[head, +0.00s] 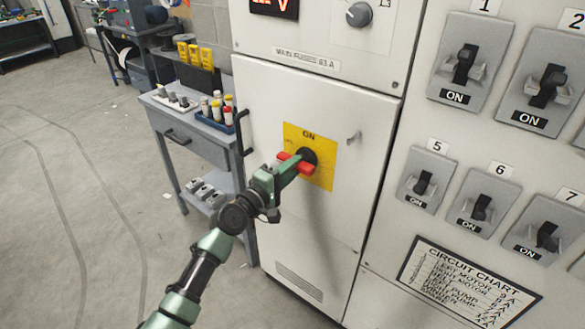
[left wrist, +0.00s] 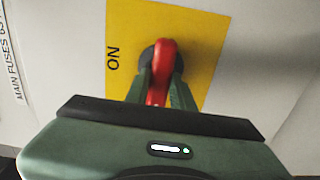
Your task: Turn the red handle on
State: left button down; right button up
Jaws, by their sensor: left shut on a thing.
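The red handle (head: 306,168) sits on a black round hub on a yellow plate (head: 322,178) on the white cabinet door. In the head view it lies roughly crosswise, with the word ON at the top of the plate above it. In the left wrist view the red handle (left wrist: 165,60) stands between the two green fingers, and ON reads sideways at left on the yellow plate (left wrist: 205,45). My left gripper (head: 291,165) is shut on the handle and hides part of it; it also shows in the left wrist view (left wrist: 160,94). My right gripper is not in view.
A panel of switches (head: 463,63) is at right above a circuit chart (head: 466,285).

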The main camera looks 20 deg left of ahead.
pick_arm(q)
jog(key=shift+f+m, duration=0.1)
jog(key=shift+m, duration=0.2)
jog(key=m, duration=1.1)
jog(key=m+b, duration=0.1)
jog(key=m, duration=0.5)
jog(key=shift+s+d+r, duration=0.15)
jog(key=shift+d+r, duration=0.15)
jog(key=shift+r, duration=0.05)
jog(key=shift+m, duration=0.3)
jog(key=c, duration=1.2)
grip_release()
jog(key=b+v, duration=0.1)
jog(key=v, duration=0.6)
jog(key=shift+s+a, duration=0.15)
jog(key=shift+s, duration=0.2)
